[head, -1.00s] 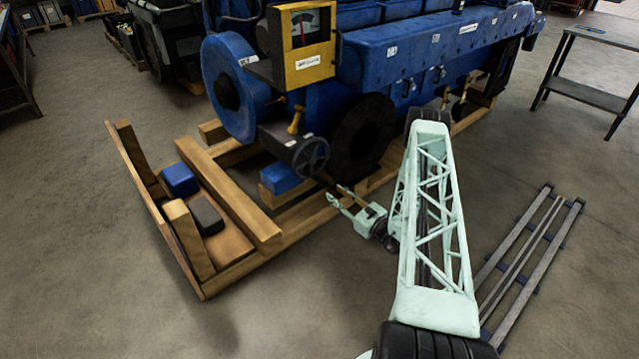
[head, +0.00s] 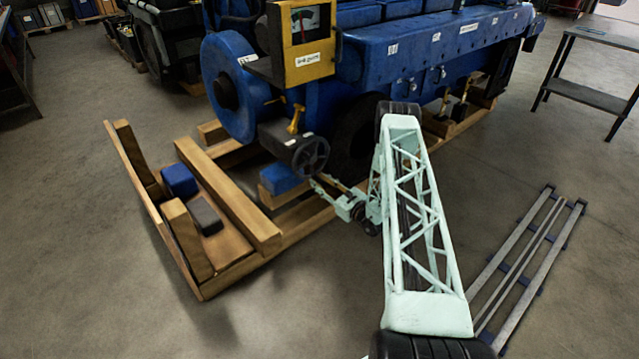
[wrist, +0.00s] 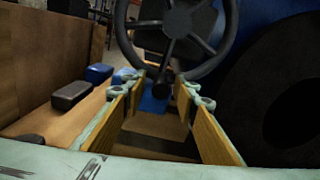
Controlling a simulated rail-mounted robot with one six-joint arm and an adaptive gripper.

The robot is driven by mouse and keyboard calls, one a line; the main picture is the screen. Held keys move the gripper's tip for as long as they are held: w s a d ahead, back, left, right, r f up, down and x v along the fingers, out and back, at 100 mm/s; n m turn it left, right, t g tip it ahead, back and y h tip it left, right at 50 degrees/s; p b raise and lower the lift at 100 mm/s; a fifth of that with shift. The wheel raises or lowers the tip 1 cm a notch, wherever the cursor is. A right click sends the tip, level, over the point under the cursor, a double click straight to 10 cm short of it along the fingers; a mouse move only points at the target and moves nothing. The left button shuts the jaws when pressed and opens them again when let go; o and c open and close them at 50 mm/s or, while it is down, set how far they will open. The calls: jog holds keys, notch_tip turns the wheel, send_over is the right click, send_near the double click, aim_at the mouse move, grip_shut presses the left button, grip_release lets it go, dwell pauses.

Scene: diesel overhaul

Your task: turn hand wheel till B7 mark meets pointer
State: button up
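The dark spoked hand wheel (head: 311,155) is on the near end of the blue engine, below the yellow gauge box. In the wrist view the hand wheel (wrist: 175,32) fills the top middle, and its dark handle knob (wrist: 162,84) points toward me. My pale green gripper (head: 323,182) is just below the wheel in the head view. In the wrist view my gripper (wrist: 160,82) is open, its yellow-lined fingers on either side of the knob's line of sight; I cannot tell whether they touch it. The B7 mark and pointer cannot be made out.
The yellow gauge box (head: 305,38) and blue disc (head: 230,88) are above and left of the wheel. A wooden cradle (head: 232,205) holds blue and dark blocks. A dark round part (wrist: 275,90) is close right of my gripper. Metal rails (head: 530,262) lie on the floor right.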

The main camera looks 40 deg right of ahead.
jog(key=shift+w, duration=0.15)
jog(key=shift+c, duration=0.4)
grip_shut()
